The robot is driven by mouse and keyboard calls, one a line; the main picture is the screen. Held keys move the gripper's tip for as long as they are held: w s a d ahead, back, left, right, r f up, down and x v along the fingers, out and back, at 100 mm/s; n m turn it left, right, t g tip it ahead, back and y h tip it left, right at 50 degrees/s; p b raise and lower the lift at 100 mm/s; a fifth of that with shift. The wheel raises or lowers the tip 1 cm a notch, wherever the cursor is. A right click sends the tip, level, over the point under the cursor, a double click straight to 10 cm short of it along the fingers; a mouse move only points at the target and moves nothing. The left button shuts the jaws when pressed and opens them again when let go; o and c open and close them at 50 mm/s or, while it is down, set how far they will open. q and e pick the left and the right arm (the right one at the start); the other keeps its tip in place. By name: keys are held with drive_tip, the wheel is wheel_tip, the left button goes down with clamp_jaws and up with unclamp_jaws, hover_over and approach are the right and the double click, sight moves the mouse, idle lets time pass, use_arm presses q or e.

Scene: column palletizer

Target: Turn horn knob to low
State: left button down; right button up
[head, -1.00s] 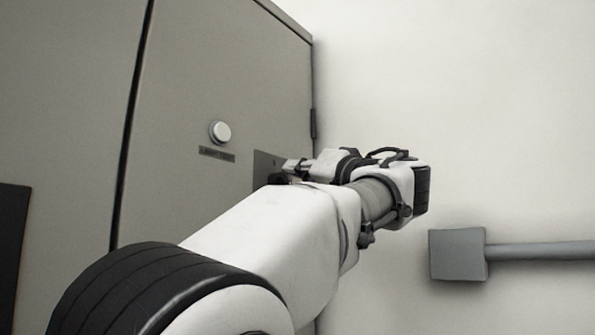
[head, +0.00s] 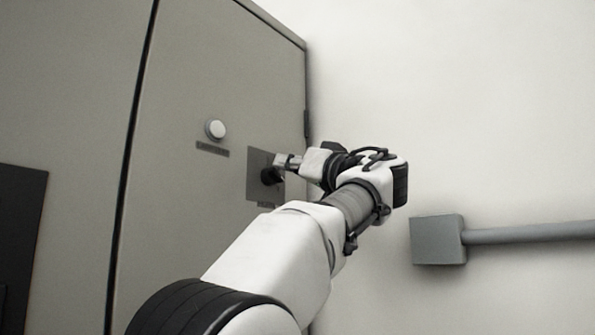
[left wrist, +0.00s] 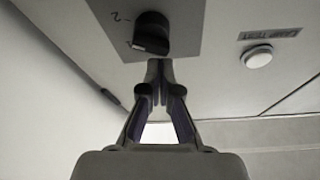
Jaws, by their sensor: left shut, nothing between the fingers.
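The horn knob is a dark round knob (head: 271,175) on a grey plate (head: 257,190) on the cabinet door. My right gripper is not in view.
A white round button (head: 215,129) with a label (head: 212,149) sits left of the plate on the cabinet door (head: 190,210). A grey box with a conduit (head: 438,240) is on the wall at the right. The wall above it is bare.

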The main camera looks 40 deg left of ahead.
use_arm(q)
drive_tip(key=shift+s+a+f+n+g, duration=0.1)
drive_tip(key=shift+a+n+g, duration=0.2)
drive_tip(key=shift+n, duration=0.3)
drive_tip(key=shift+s+a+f+n+g, duration=0.1)
drive_tip(key=shift+a+n+g, duration=0.2)
drive_tip(key=shift+n, duration=0.3)
drive_tip(key=n+g, duration=0.1)
drive_tip(key=n, duration=0.2)
drive_tip(key=shift+d+b, duration=0.2)
drive_tip(key=shift+b, duration=0.1)
drive_tip(key=shift+s+f+n+g, duration=0.15)
drive_tip(key=shift+n+g, duration=0.65)
drive_tip(key=shift+n, duration=0.3)
drive_tip(key=shift+a, duration=0.1)
drive_tip(key=shift+s+f, duration=0.1)
drive_tip(key=shift+f, duration=0.05)
